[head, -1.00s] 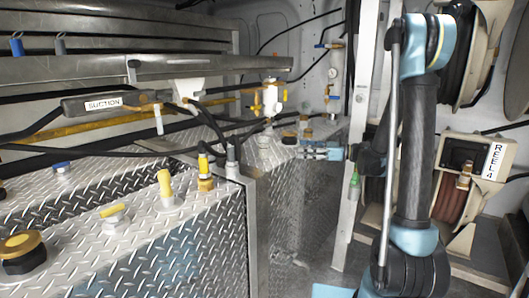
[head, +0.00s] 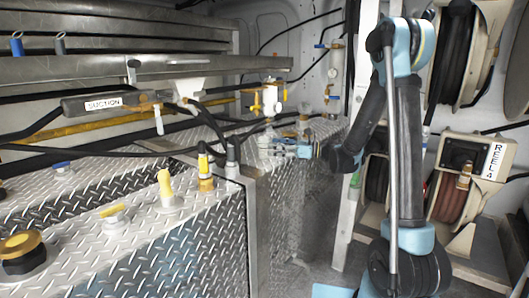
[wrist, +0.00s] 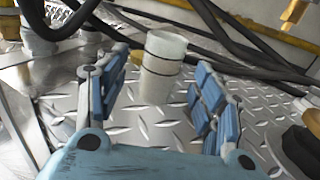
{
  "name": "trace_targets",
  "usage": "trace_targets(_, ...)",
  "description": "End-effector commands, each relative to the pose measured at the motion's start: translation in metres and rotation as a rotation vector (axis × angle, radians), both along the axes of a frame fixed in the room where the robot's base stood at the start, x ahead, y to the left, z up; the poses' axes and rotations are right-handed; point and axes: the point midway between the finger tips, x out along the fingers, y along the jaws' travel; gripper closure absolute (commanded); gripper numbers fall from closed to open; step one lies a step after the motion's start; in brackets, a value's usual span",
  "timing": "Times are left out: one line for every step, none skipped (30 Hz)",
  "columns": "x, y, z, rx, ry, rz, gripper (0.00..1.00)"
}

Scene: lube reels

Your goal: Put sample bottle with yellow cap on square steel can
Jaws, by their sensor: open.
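My gripper (head: 282,148) is open, low over the far diamond-plate top. In the wrist view its blue-padded fingers (wrist: 160,88) stand either side of a pale translucent cylinder (wrist: 160,70) with dark bands. The cylinder is upright at or just beyond the fingertips, with gaps on both sides. It looks like a clear bottle or jar; in the head view it shows faintly left of the fingers (head: 267,140). I cannot make out a yellow cap on it. A small yellow patch shows behind it in the wrist view. I cannot pick out the square steel can with certainty.
Black hoses (wrist: 225,65) run close behind the cylinder. A dark round object (wrist: 300,150) lies at the wrist view's right. Yellow-topped fittings (head: 167,188) stand on the nearer plate box. A white post (head: 362,120) and reels (head: 448,195) are on the right.

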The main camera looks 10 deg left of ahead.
Motion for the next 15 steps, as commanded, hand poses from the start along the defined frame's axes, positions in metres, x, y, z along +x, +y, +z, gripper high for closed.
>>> trace_targets(0.000, 0.002, 0.000, 0.000, 0.000, 0.000, 0.38)
trace_targets(0.000, 0.003, 0.000, 0.000, 0.000, 0.000, 0.38)
trace_targets(0.000, 0.004, 0.000, 0.000, 0.000, 0.000, 0.38)
trace_targets(0.000, 0.005, 0.000, 0.000, 0.000, 0.000, 0.38)
trace_targets(0.000, 0.007, -0.001, 0.000, 0.000, 0.000, 0.38)
trace_targets(0.000, 0.010, -0.001, 0.000, 0.000, 0.001, 0.38)
trace_targets(0.001, 0.013, -0.001, 0.000, 0.000, 0.001, 0.38)
trace_targets(0.001, 0.016, -0.002, 0.000, 0.000, 0.002, 0.38)
trace_targets(0.001, 0.021, -0.002, 0.000, 0.000, 0.002, 0.38)
trace_targets(0.002, 0.025, -0.003, 0.000, 0.000, 0.002, 0.38)
trace_targets(0.002, 0.030, -0.003, 0.000, 0.000, 0.002, 0.38)
trace_targets(0.003, 0.035, -0.004, 0.000, 0.000, 0.003, 0.38)
trace_targets(0.003, 0.039, -0.004, 0.000, 0.000, 0.003, 0.38)
trace_targets(0.002, 0.043, -0.003, 0.000, 0.000, 0.002, 0.38)
trace_targets(0.002, 0.048, -0.003, -0.001, 0.000, 0.002, 0.38)
